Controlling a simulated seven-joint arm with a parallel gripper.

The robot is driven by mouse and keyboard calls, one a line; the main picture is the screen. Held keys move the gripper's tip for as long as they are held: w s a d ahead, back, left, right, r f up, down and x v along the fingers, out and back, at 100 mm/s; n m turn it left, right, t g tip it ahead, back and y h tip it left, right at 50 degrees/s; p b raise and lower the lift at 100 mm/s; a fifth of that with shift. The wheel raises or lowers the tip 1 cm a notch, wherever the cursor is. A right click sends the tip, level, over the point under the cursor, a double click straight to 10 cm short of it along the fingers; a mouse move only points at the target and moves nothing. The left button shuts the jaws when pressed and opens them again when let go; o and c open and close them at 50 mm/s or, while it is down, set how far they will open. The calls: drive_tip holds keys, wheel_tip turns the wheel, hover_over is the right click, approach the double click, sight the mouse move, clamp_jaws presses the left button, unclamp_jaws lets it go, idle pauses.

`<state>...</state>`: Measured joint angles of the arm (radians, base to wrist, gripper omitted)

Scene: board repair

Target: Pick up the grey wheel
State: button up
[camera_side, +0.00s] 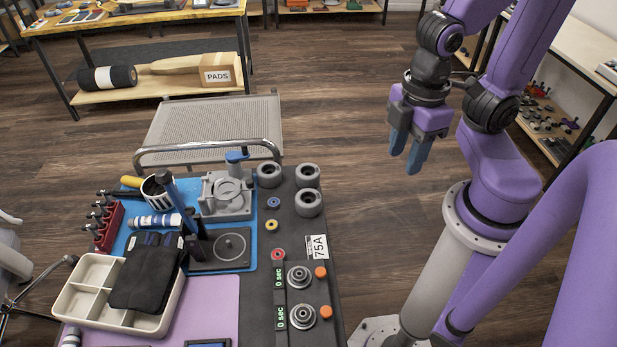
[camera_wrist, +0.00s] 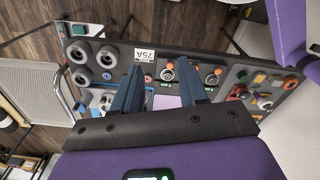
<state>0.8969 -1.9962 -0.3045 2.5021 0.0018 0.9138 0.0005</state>
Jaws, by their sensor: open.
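Three grey wheels sit together at the far right corner of the cart top: one at the left (camera_side: 269,175), one at the back right (camera_side: 308,176) and one nearer the front (camera_side: 309,202). The wrist view also shows them at upper left, including one grey wheel (camera_wrist: 107,57). My gripper (camera_side: 406,162) hangs in the air to the right of the cart, above floor level and apart from the wheels. Its two blue fingers are spread with nothing between them. In the wrist view my gripper (camera_wrist: 158,68) points toward the cart, right of the wheels.
A grey vise-like fixture (camera_side: 228,194) on a blue mat stands left of the wheels. Small coloured rings (camera_side: 273,202), a "75A" label (camera_side: 318,247) and metal round parts (camera_side: 299,277) lie nearer the front. A divided tray (camera_side: 91,277) holds a black cloth.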

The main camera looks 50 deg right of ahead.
drive_tip(key=o, duration=1.1)
drive_tip(key=n, duration=0.7)
hover_over(308, 173)
wheel_tip(308, 173, down, 12)
drive_tip(key=f, duration=1.1)
drive_tip(key=shift+s+a+f, duration=0.15)
drive_tip(key=shift+s+f, duration=0.05)
drive_tip(key=shift+s, duration=0.1)
drive_tip(key=shift+a+f, duration=0.2)
drive_tip(key=shift+f, duration=2.8)
